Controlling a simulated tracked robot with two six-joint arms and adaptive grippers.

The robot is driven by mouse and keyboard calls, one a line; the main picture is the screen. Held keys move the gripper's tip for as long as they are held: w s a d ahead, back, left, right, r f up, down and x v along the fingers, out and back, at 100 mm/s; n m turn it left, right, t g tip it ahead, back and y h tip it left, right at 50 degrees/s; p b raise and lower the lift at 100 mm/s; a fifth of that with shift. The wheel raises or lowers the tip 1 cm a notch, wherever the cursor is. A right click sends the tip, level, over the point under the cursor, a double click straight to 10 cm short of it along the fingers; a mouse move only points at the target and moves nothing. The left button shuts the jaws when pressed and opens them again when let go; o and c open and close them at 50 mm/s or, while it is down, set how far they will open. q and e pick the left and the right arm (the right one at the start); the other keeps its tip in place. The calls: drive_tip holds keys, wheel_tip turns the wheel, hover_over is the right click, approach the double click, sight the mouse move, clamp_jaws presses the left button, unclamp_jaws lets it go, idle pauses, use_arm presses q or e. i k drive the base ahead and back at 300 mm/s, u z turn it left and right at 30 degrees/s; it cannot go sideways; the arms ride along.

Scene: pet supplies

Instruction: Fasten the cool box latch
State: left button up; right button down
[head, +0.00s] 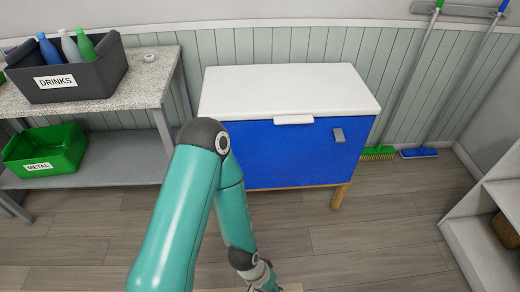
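The cool box (270,155) has a blue body, a white lid (290,88) and wooden legs, and stands against the panelled wall. Its lid looks closed. The white latch (293,120) is at the top middle of the front face, just under the lid edge. I cannot tell whether it is fastened. One teal arm of mine crosses in front of the box's left part, bends at its elbow and runs down to the bottom edge. Its wrist shows there, away from the latch; its gripper fingers are out of the picture. My other gripper does not show.
A grey fitting (338,135) sticks out from the box's front right. At left, a bench (150,78) holds a dark DRINKS crate (105,75) with bottles; a green METAL bin (70,150) is below. Brooms lean at right near a white shelf (470,245). Floor before the box is clear.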

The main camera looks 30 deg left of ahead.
sight(338, 132)
drive_tip(key=u, duration=0.05)
drive_tip(key=k, duration=0.55)
drive_tip(key=u, duration=0.65)
drive_tip(key=i, duration=0.85)
drive_tip(key=u, duration=0.1)
drive_tip(key=i, duration=0.2)
drive_tip(key=z, duration=0.1)
drive_tip(key=k, duration=0.55)
drive_tip(key=u, duration=0.3)
drive_tip(key=i, duration=0.7)
